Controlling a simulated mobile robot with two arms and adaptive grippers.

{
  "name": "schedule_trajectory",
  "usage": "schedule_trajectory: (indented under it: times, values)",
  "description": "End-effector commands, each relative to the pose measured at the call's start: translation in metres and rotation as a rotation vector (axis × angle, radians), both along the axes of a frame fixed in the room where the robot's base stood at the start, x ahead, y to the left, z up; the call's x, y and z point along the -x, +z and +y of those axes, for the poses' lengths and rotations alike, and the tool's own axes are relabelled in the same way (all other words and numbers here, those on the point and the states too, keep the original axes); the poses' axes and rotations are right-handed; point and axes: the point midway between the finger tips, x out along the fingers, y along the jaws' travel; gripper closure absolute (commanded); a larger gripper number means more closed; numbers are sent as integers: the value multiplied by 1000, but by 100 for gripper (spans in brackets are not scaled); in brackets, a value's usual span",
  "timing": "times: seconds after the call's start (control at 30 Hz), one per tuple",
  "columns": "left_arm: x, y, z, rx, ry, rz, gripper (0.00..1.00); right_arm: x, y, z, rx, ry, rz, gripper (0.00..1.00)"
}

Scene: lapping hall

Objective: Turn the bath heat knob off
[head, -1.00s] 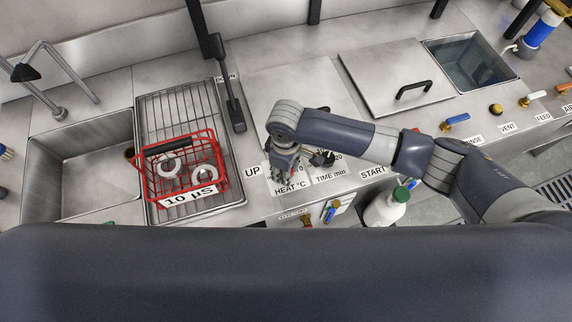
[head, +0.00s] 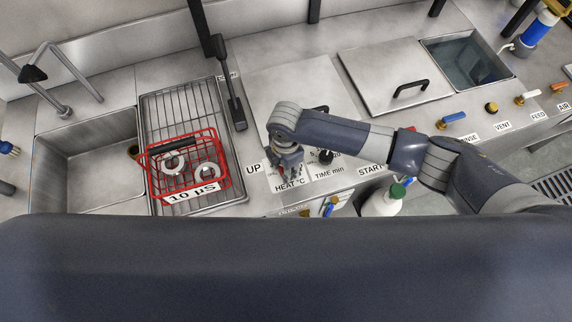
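My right gripper (head: 288,174) points down over the bath's front control panel, just above the "HEAT °C" label (head: 290,185). The heat knob itself is hidden behind the gripper and wrist, so I cannot tell its setting or whether the fingers touch it. The finger gap is too small and covered to judge. The black time knob (head: 325,157) shows just right of the gripper, above the "TIME min" label. My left gripper is out of view.
A red wire basket (head: 222,170) with ring parts stands on the wire rack at left, beside a sink (head: 85,165). A lever (head: 234,100) rises behind the "UP" label. A red start button (head: 411,130), lidded tank (head: 395,75) and green-capped bottle (head: 388,202) are right.

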Motion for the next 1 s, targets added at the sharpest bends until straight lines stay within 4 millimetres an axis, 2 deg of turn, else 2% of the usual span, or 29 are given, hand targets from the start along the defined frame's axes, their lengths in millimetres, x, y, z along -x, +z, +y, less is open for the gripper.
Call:
schedule_trajectory:
  times: [0.5,1.0]
  values:
    - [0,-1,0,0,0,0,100,0,-1,0,0,426,0,90]
    - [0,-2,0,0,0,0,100,0,0,0,-1,574,1,90]
